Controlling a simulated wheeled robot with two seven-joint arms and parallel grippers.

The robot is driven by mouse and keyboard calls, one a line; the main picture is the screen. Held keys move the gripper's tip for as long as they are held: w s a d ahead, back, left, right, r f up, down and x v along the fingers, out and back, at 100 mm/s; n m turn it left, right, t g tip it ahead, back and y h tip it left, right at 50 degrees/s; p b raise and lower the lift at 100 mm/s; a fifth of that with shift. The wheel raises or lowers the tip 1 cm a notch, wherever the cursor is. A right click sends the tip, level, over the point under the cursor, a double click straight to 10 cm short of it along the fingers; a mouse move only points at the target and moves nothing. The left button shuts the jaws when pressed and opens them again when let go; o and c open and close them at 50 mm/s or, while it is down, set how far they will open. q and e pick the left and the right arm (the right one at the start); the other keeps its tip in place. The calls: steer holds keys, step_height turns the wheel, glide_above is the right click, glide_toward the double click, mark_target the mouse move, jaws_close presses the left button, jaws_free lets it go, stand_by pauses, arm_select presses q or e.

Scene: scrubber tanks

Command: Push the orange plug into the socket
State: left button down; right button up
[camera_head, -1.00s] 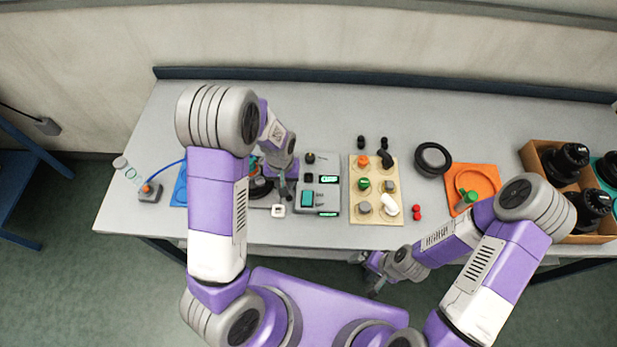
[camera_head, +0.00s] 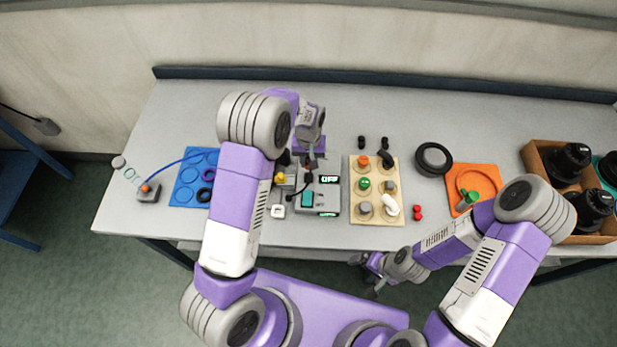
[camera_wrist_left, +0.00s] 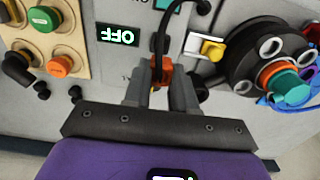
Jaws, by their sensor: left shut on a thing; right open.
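My left gripper (camera_head: 312,161) is over the top left part of the grey box (camera_head: 331,205) with the green-lit OFF display (camera_head: 329,180). It is shut on the orange plug (camera_wrist_left: 164,72), which shows between its fingers in the left wrist view, beside the OFF display (camera_wrist_left: 118,36). A black cable (camera_wrist_left: 160,32) runs from the plug. The gripper and plug hide the spot below, and I cannot make out the socket or whether the plug touches it. My right gripper (camera_head: 371,289) is open, in front of the table's front edge, away from the box.
A beige board (camera_head: 376,216) with knobs and buttons stands right of the box. A yellow switch (camera_wrist_left: 212,48) and a black round part with a teal cap (camera_wrist_left: 290,88) are beside the plug in the left wrist view. A blue tray (camera_head: 186,186) lies left.

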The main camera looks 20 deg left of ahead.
arm_select(q)
steer(key=shift+f+b, duration=1.8)
steer(key=shift+f, duration=0.4)
steer(key=shift+f, duration=0.15)
steer(key=shift+f+b, duration=0.9)
steer(key=shift+c, duration=1.8)
jaws_free()
steer(key=shift+r, duration=0.1)
step_height(320, 180, up, 9)
steer(key=p, duration=0.5)
steer(key=shift+f+p, duration=0.2)
steer(key=shift+p, duration=0.2)
steer(key=shift+f, duration=0.1)
